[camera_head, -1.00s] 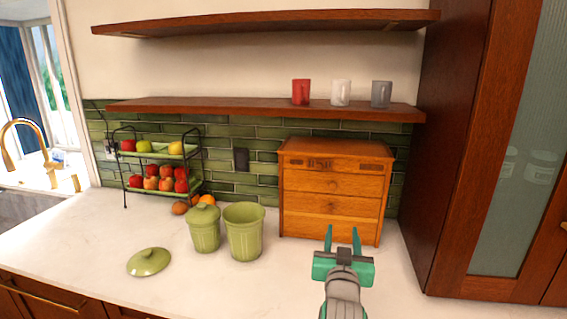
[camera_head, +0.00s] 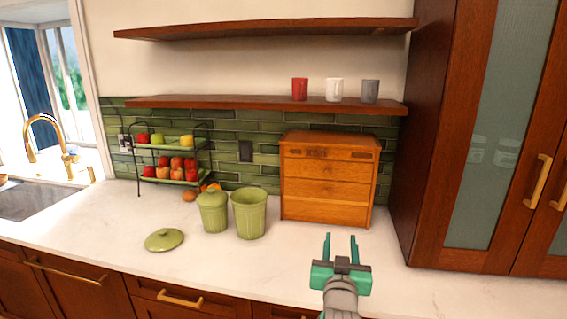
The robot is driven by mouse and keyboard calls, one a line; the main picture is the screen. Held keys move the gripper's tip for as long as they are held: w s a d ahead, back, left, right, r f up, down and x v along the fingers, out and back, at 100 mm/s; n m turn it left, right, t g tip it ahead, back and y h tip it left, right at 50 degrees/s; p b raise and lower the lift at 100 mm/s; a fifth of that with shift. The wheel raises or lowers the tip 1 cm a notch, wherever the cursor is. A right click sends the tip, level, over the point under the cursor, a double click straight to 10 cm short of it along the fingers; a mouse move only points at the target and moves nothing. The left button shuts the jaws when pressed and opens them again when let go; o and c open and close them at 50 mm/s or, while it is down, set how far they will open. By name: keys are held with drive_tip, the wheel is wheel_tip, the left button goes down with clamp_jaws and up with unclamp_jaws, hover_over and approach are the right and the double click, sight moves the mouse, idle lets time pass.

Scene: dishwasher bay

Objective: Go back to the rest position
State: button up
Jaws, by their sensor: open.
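My gripper (camera_head: 341,247) is in the lower right middle of the head view, with green fingers pointing away from me. It is open and empty, over the front part of the white counter (camera_head: 420,285). In the picture it is below the wooden drawer box (camera_head: 328,190) and touches nothing that I can see. The rest position itself is not marked in the view.
A lidded green canister (camera_head: 213,214), an open green canister (camera_head: 250,217) and a loose green lid (camera_head: 164,239) stand left of my gripper. A fruit rack (camera_head: 168,150) is behind them. A tall cabinet (camera_head: 480,130) bounds the right. Mugs stand on the lower shelf (camera_head: 250,103).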

drive_tip(key=s+a+f+n+g+y, duration=0.1)
drive_tip(key=s+a+f, duration=0.4)
drive_tip(key=s+f, duration=0.7)
drive_tip(key=s+a+f+y, duration=0.1)
drive_tip(key=s+a+f, duration=0.5)
drive_tip(key=f, duration=1)
drive_tip(key=s+a+f, duration=0.1)
drive_tip(key=s, duration=1.5)
drive_tip(key=s+a+f+n+g+y, duration=0.1)
drive_tip(key=s+a, duration=0.1)
drive_tip(key=s, duration=1.5)
drive_tip(key=shift+a, duration=0.3)
